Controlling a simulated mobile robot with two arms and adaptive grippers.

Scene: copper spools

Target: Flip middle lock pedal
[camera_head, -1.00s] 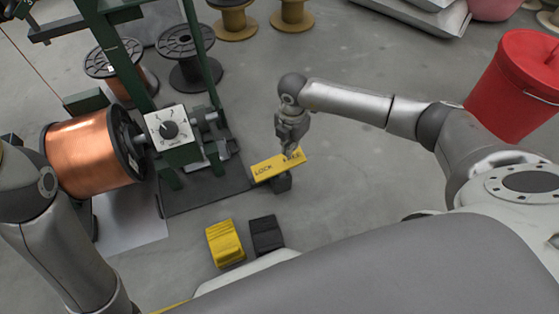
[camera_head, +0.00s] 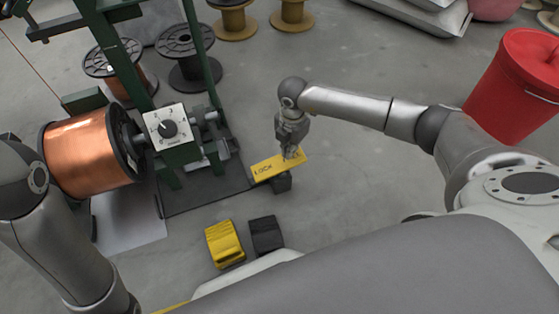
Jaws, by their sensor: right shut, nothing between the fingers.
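The yellow lock pedal (camera_head: 266,169) lies at the foot of the green machine, with black lettering that reads LOCK on its left part. Its right part is partly covered by my right gripper (camera_head: 289,153). My right gripper is shut and empty, pointing down at the right half of the pedal; I cannot tell for sure whether the fingertips touch it. A dark block (camera_head: 282,184) sits under the pedal's right end. My left arm shows at the left edge, but its gripper is outside the picture.
The green machine (camera_head: 205,60) carries a copper spool (camera_head: 88,155) and a dial box (camera_head: 167,127). A yellow wedge (camera_head: 225,243) and a black wedge (camera_head: 266,235) lie on the floor near my base. A red bin (camera_head: 515,85) stands at the right. The floor at centre is clear.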

